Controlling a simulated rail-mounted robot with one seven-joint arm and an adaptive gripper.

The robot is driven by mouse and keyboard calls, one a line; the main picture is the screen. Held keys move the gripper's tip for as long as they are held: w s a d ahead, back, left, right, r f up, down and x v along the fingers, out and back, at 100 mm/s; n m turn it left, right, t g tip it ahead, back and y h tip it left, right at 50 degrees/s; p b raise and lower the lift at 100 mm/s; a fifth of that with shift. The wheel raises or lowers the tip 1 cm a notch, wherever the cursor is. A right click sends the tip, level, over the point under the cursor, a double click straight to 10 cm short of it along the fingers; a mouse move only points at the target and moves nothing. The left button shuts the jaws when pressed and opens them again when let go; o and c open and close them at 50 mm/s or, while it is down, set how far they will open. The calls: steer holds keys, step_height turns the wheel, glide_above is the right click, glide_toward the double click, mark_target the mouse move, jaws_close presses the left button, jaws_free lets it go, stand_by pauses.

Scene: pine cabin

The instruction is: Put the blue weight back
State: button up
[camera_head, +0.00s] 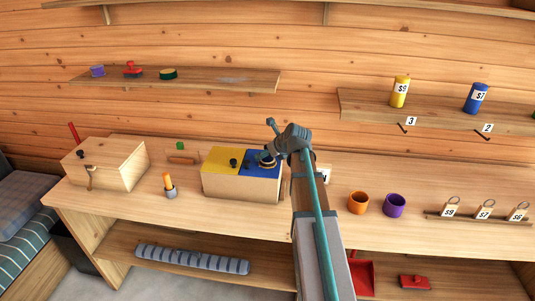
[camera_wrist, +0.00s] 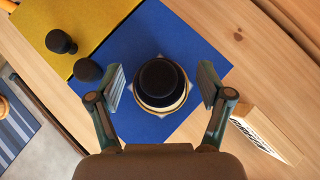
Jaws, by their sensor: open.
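I cannot single out a blue weight for certain. In the wrist view a round object with a black domed top and a cream rim (camera_wrist: 160,82) sits on the blue lid (camera_wrist: 205,60). My gripper (camera_wrist: 161,86) is open, one finger on each side of this object, with gaps showing. In the head view the dark object (camera_head: 265,161) is on the blue lid (camera_head: 255,170) of a two-lidded wooden box (camera_head: 240,187), partly hidden by my gripper. A blue canister (camera_head: 476,98) stands on the right wall shelf.
The yellow lid (camera_head: 218,158) adjoins the blue one; small black knobs (camera_wrist: 88,69) stand on the lids. Orange (camera_head: 358,203) and purple (camera_head: 395,206) cups are right. A yellow canister (camera_head: 400,93) shares the right shelf.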

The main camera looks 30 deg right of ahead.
jaws_close()
stand_by(0.4)
steer(key=shift+r, duration=0.1)
